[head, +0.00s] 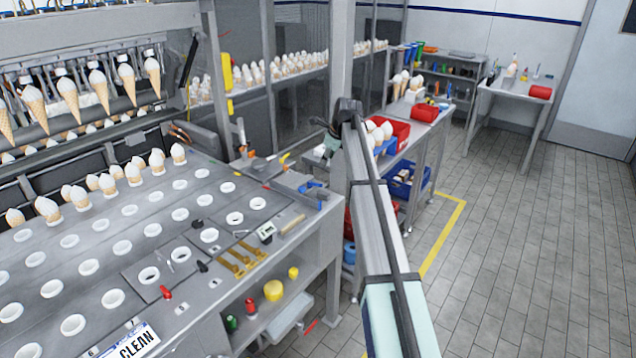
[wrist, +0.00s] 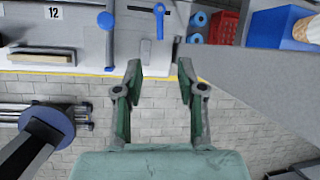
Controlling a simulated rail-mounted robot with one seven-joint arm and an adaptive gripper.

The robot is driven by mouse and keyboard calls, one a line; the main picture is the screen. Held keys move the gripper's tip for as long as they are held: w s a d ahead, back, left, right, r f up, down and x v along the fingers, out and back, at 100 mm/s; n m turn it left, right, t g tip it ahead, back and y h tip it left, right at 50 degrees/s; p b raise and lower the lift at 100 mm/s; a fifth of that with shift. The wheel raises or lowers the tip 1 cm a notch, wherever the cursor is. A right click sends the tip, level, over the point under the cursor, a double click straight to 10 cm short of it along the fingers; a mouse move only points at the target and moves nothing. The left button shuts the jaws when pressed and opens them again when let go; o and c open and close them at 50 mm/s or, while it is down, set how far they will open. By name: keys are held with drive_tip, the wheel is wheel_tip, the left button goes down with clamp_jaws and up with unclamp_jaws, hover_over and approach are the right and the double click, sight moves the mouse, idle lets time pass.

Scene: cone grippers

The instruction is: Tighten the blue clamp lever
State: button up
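In the wrist view, a small blue lever (wrist: 159,20) with a round head lies on the grey metal surface, ahead of my gripper and between the lines of its fingers. A blue round knob (wrist: 105,20) on a grey bar is to its left. Which one is the clamp lever is not certain. In the head view, a blue lever-like part (head: 312,186) sits at the table's right corner. My gripper (wrist: 160,70) is open and empty, its green-padded fingers apart and not touching either blue part. In the head view, the gripper is small and partly hidden by my arm.
A large blue disc with a dark handle (wrist: 48,122) is at the wrist view's lower left. A red crate (wrist: 222,22) and a blue bin (wrist: 280,27) are at upper right. The grey worktable (head: 215,290) holds cone rings and tools. Tiled floor (head: 510,220) is clear at right.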

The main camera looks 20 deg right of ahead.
sight(317, 184)
drive_tip(key=p+x, duration=0.4)
drive_tip(key=x, duration=1.1)
drive_tip(key=shift+c, duration=0.2)
clamp_jaws()
